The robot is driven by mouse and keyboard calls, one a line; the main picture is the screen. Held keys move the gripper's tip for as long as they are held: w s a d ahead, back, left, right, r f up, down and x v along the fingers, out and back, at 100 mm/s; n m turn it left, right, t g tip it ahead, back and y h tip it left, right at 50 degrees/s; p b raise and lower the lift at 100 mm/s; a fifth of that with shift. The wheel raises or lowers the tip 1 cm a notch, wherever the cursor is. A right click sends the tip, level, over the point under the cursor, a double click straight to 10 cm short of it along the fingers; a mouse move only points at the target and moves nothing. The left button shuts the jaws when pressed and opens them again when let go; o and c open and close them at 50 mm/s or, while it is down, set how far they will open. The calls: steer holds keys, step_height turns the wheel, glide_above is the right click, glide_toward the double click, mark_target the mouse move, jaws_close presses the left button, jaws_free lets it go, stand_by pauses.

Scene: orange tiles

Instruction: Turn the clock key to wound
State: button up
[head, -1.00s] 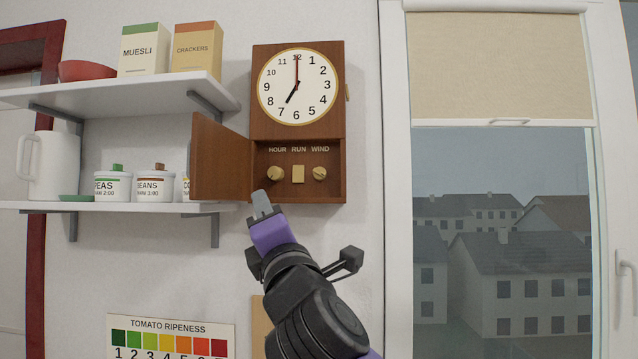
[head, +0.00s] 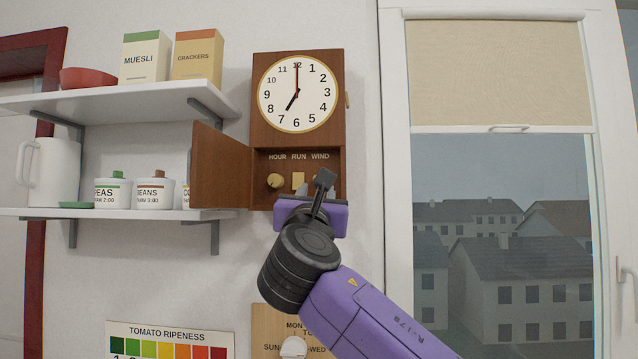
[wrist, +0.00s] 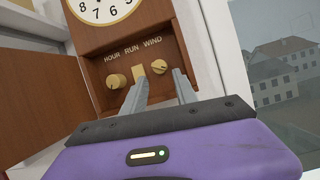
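The wooden wall clock (head: 266,98) has its lower door (head: 220,167) swung open to the left. Inside are a brass HOUR knob (head: 275,181), a RUN plate (head: 298,180) and the WIND key, mostly hidden behind my gripper in the head view. In the wrist view the WIND key (wrist: 158,65) shows as a round brass knob with a dark slanted mark. My gripper (wrist: 158,82) is open, its two grey fingers apart and pointing at the WIND key from just in front and below. Contact is not visible.
Shelves (head: 130,101) with boxes and jars are left of the clock. A window (head: 500,235) with a blind is to the right. A ripeness chart (head: 170,340) and a dial board (head: 268,322) hang below.

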steer(key=p+x, duration=0.1)
steer(key=x, duration=0.5)
steer(key=shift+p, duration=0.4)
jaws_close()
